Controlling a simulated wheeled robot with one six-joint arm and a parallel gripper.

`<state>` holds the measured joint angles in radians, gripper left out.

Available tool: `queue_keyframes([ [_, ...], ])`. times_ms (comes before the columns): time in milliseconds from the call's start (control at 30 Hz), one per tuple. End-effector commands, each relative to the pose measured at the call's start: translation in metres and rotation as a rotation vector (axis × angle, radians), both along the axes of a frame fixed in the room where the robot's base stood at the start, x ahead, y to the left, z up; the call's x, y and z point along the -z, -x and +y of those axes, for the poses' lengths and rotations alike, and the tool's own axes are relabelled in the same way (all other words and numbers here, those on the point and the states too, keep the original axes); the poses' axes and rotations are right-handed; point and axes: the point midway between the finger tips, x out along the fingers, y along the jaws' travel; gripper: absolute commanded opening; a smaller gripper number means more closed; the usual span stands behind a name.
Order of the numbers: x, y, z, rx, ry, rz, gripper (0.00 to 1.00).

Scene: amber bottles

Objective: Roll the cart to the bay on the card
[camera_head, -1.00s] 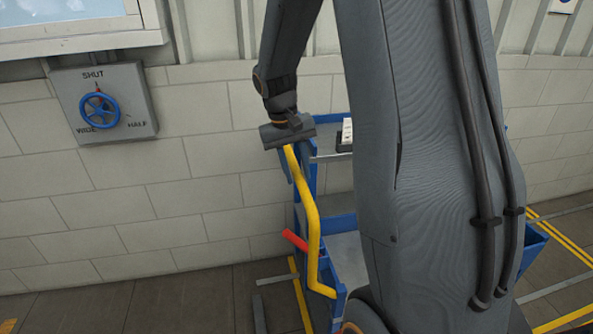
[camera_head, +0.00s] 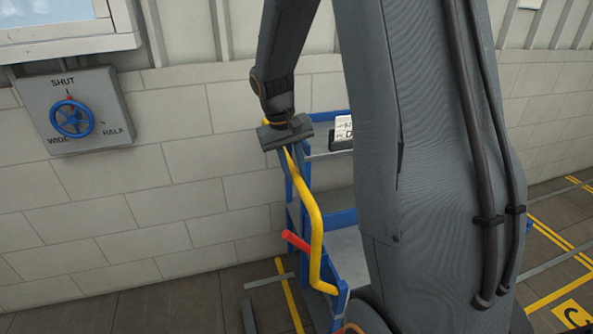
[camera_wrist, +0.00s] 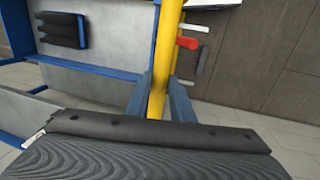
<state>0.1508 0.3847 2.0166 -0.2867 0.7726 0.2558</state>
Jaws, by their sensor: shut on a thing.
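The cart (camera_head: 341,242) is blue-framed with grey shelves and stands beside the wall, partly hidden behind my arm. Its yellow handle (camera_head: 315,215) bends down its near side, with a red lever (camera_head: 295,240) next to it. My gripper (camera_head: 287,149) is shut on the upper part of the handle. In the wrist view the handle (camera_wrist: 165,50) runs between my two fingers (camera_wrist: 159,98). A white card (camera_head: 344,128) stands on the cart's top shelf. My arm covers part of it, and its full text is not readable.
Yellow floor lines (camera_head: 555,240) mark bays at the right, with a yellow plate (camera_head: 573,313) bearing a letter that looks like C, cut by the edge. Another yellow line (camera_head: 290,296) lies left of the cart. A valve panel (camera_head: 73,110) hangs on the wall, its pointer near SHUT.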

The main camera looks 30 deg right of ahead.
Motion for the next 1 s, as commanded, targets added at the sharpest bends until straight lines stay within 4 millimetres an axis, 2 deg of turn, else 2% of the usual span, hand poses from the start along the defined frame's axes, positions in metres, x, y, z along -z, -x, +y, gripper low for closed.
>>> queue_keyframes([
  [167,-0.001,-0.002,0.003,-0.003,-0.003,-0.005,0.0],
  [200,-0.001,-0.002,0.002,-0.002,-0.002,-0.005,0.28],
  [267,-0.001,-0.001,0.0,0.0,-0.002,-0.005,0.38],
  [533,-0.001,-0.001,-0.001,0.004,-0.002,-0.003,0.39],
  [667,-0.007,-0.002,0.001,0.003,-0.002,-0.006,0.39],
  [1000,-0.058,-0.004,0.011,0.002,-0.002,-0.007,0.39],
])
